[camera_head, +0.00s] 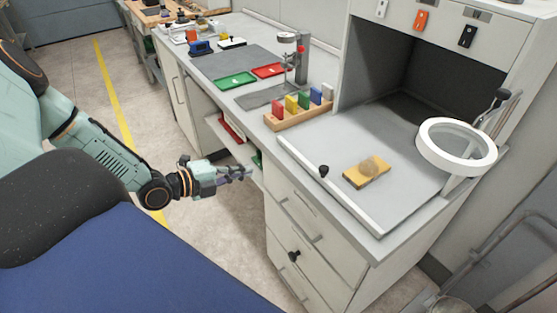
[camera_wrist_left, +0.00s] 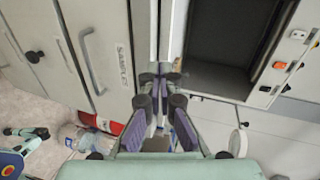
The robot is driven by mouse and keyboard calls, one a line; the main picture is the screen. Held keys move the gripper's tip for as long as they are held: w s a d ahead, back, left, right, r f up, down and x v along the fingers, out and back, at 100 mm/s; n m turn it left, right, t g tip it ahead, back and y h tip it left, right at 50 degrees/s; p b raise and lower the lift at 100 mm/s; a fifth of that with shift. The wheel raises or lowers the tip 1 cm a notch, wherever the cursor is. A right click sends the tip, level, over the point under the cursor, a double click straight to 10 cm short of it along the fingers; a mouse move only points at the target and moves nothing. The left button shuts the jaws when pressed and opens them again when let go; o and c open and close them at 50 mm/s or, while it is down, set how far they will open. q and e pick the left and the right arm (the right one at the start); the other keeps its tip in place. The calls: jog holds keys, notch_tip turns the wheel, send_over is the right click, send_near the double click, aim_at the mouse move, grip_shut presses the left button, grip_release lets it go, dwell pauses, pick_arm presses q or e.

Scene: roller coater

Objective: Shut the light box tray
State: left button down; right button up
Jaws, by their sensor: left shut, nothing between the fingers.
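The light box (camera_head: 395,75) is the pale cabinet with a dark open front at the right of the head view; its dark opening also shows in the left wrist view (camera_wrist_left: 232,40). The grey tray (camera_head: 335,140) extends out in front of the opening, with a raised white front rim and a black knob (camera_head: 323,171) on it. A yellow block with a round tan piece (camera_head: 367,170) sits on the tray. My left gripper (camera_head: 248,172) is shut and empty, left of the bench front and apart from the knob. Its fingers show in the wrist view (camera_wrist_left: 158,78). My right gripper is not in view.
A white ring lamp (camera_head: 456,147) stands at the tray's right side. A wooden rack of coloured blocks (camera_head: 298,112) stands left of the tray. Drawers with handles (camera_head: 300,215) lie below. The floor (camera_head: 200,225) left of the bench is clear.

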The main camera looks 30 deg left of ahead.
pick_arm(q)
jog(key=b, duration=0.5)
send_near(297, 159)
jog(key=f, duration=0.1)
jog(key=shift+m, duration=0.4)
jog(key=b+x, duration=0.1)
jog(key=x, duration=0.1)
jog(key=b+x, duration=0.1)
jog(key=x, duration=0.1)
jog(key=shift+w+r, duration=0.15)
jog(key=shift+w, duration=0.2)
jog(key=shift+w+d, duration=0.4)
jog(key=shift+w, duration=0.4)
